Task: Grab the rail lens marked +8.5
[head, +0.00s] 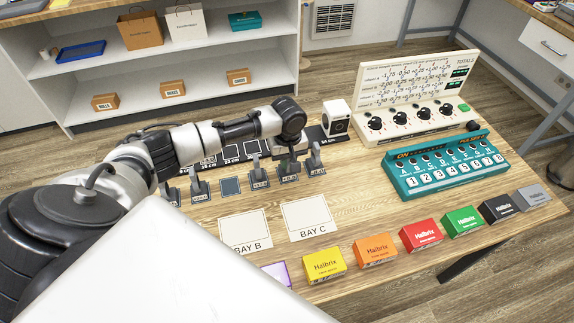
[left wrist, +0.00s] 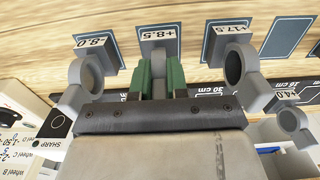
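The rail lens marked +8.5 (left wrist: 158,40) stands upright on its base in the row, its grey stem between the green fingers of my left gripper (left wrist: 159,78). The fingers are close together, shut on the stem with no clear gap. Its upper part is hidden by the gripper. In the head view my left gripper (head: 290,154) is over this lens (head: 288,178). The lens marked -8.0 (left wrist: 88,72) stands on one side and the one marked +17.5 (left wrist: 238,66) on the other. My right gripper is not in view.
A white boxed device (head: 336,118), a teal button panel (head: 440,168) and a dial board (head: 415,95) stand rightward. Coloured Halbrix boxes (head: 324,264) line the front edge.

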